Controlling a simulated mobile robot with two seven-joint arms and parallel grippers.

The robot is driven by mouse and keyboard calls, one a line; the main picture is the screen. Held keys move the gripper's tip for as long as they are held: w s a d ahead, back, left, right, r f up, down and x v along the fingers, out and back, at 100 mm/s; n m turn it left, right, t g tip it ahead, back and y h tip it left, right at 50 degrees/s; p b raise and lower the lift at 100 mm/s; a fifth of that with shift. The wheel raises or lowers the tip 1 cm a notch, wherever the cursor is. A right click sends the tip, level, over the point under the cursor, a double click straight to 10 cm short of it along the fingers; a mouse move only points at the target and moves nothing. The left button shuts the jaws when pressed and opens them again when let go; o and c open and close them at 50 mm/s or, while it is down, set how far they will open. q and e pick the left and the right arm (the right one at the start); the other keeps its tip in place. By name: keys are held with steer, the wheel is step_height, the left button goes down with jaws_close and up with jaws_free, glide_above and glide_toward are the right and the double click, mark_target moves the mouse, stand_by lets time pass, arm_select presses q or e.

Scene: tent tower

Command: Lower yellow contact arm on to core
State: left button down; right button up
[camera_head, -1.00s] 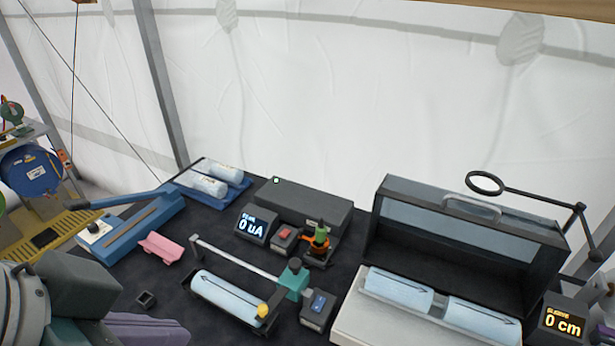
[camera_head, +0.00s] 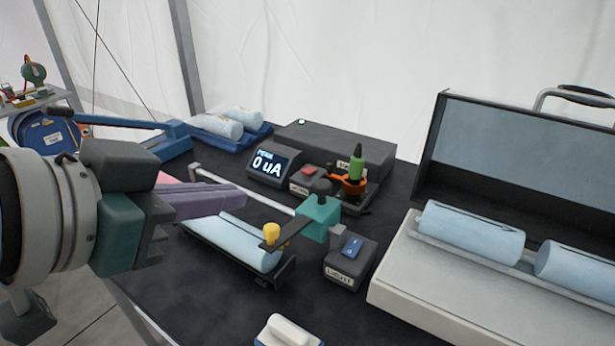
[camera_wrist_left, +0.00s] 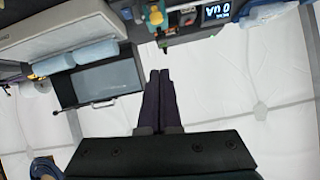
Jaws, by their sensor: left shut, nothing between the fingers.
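The yellow-knobbed contact arm (camera_head: 271,234) is a dark strip reaching from a teal carriage (camera_head: 318,217) over the right end of the core. Whether it touches the core cannot be told. The core (camera_head: 232,242) is a pale blue cylinder lying in a dark cradle on the table. My left gripper (camera_head: 240,198) has its purple fingers shut and empty, behind and left of the yellow knob in the head view. Its closed fingers also show in the left wrist view (camera_wrist_left: 159,76). My right gripper is not in view.
A readout showing 0 uA (camera_head: 272,163), a red-button box (camera_head: 307,179) and an orange clamp with a green-topped piece (camera_head: 353,178) stand behind the carriage. A blue-switch box (camera_head: 350,258) is right of the cradle. An open case (camera_head: 520,150) stands right. The black table front is mostly clear.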

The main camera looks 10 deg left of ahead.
arm_select(q)
glide_above(268, 237)
steer(key=f, duration=0.4)
steer(key=shift+d+b, duration=0.35)
steer(key=shift+d, duration=0.05)
steer(key=f, duration=0.3)
steer(key=shift+s+a+f, duration=0.15)
steer(key=shift+s+a, duration=0.1)
steer(key=shift+a, duration=0.1)
steer(key=shift+f, duration=0.35)
steer(key=shift+s+a, duration=0.1)
steer(key=shift+s+a+f+t+b, duration=0.15)
steer(key=shift+f+t+b, duration=0.1)
steer(key=shift+f+b, duration=0.3)
steer(key=shift+s+d+f+t+b, duration=0.1)
steer(key=shift+f+t+b, duration=0.2)
steer(key=shift+b, duration=0.4)
steer(key=shift+s+a+f, duration=0.1)
steer(key=shift+s+f, duration=0.15)
steer(key=shift+s+a+f, duration=0.1)
steer(key=shift+s+f, duration=0.05)
steer(key=shift+f, duration=0.05)
